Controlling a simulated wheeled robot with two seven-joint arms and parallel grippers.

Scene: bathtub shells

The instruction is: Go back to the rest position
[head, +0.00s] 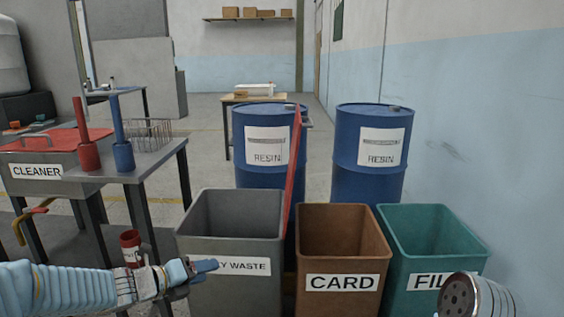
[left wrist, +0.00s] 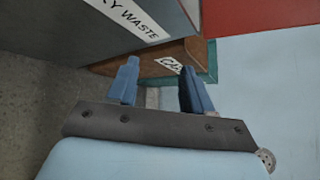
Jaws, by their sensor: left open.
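My left gripper (head: 205,268) reaches in from the lower left of the head view, in front of the grey waste bin (head: 230,298). Its two blue fingers stand apart in the left wrist view (left wrist: 160,82), with nothing between them. The grey bin's partly covered label reads "Y WASTE". My right gripper does not show.
A brown CARD bin (head: 343,245) and a teal bin (head: 435,245) stand right of the grey one. Blue RESIN drums (head: 370,182) stand behind. A table (head: 160,165) with a CLEANER box (head: 35,150) is at left. A wall bounds the right.

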